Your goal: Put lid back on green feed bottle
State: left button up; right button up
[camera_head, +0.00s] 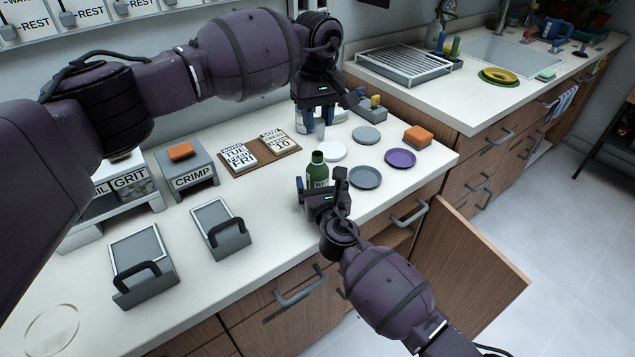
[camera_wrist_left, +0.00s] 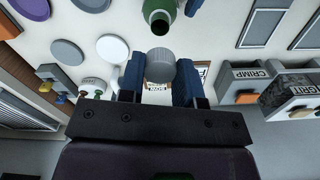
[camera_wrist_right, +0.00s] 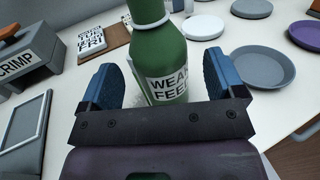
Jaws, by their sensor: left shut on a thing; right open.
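The green feed bottle (camera_head: 317,172) stands upright on the counter with its neck open at the top. In the right wrist view the bottle (camera_wrist_right: 160,50) shows a white label reading "WEAK FEED". My right gripper (camera_head: 325,190) is open, with its blue fingers (camera_wrist_right: 165,85) on either side of the bottle. My left gripper (camera_head: 318,122) is shut on a grey lid (camera_wrist_left: 161,66) and holds it above the counter, behind the bottle in the head view. The left wrist view also shows the bottle's open mouth (camera_wrist_left: 160,22), apart from the lid.
Grey (camera_head: 365,177), white (camera_head: 333,151) and purple (camera_head: 400,158) saucers lie near the bottle. An orange sponge block (camera_head: 417,136) stands at the right. Date cards on a brown board (camera_head: 260,155) and a CRIMP stand (camera_head: 188,172) are to the left. A cabinet door (camera_head: 465,255) hangs open below.

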aim_at(318, 154)
jog(key=shift+x, duration=1.55)
jog(key=c, duration=1.4)
pick_arm(q)
jog(key=shift+f, duration=2.5)
jog(key=shift+f, duration=0.1)
jog(key=shift+f, duration=0.8)
jog(key=shift+f, duration=0.5)
